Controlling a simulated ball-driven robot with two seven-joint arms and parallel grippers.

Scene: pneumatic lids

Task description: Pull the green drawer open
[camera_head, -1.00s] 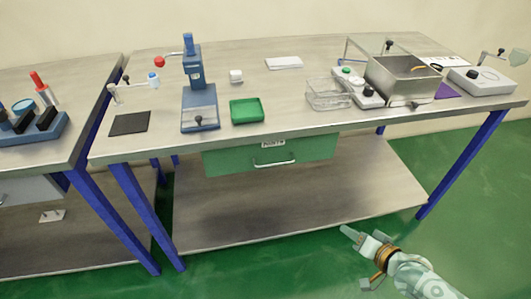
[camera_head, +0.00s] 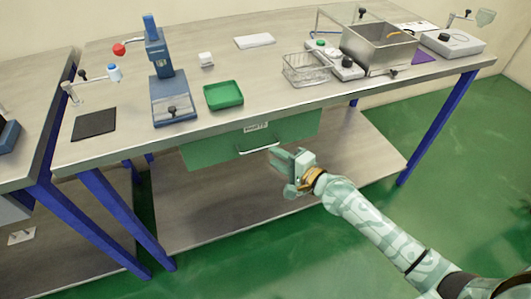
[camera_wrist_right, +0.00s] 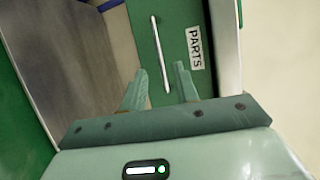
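The green drawer (camera_head: 208,151) hangs under the workbench top and looks shut. Its pale bar handle (camera_head: 259,149) runs across the front. In the right wrist view, the drawer front (camera_wrist_right: 178,30) fills the upper middle, and the handle (camera_wrist_right: 160,55) appears as an upright bar beside a PARTS label (camera_wrist_right: 195,48). My right gripper (camera_head: 277,157) is close in front of the handle, at its right end. In the right wrist view its fingers (camera_wrist_right: 160,72) are apart, with the handle's near end showing between them. Contact cannot be told. My left gripper is not in view.
The workbench top (camera_head: 290,107) is above the drawer, bearing a green tray (camera_head: 223,95), a blue press (camera_head: 172,100), a wire basket (camera_head: 306,70) and a metal tank (camera_head: 380,48). A lower shelf (camera_head: 215,215) lies below. Floor in front is clear.

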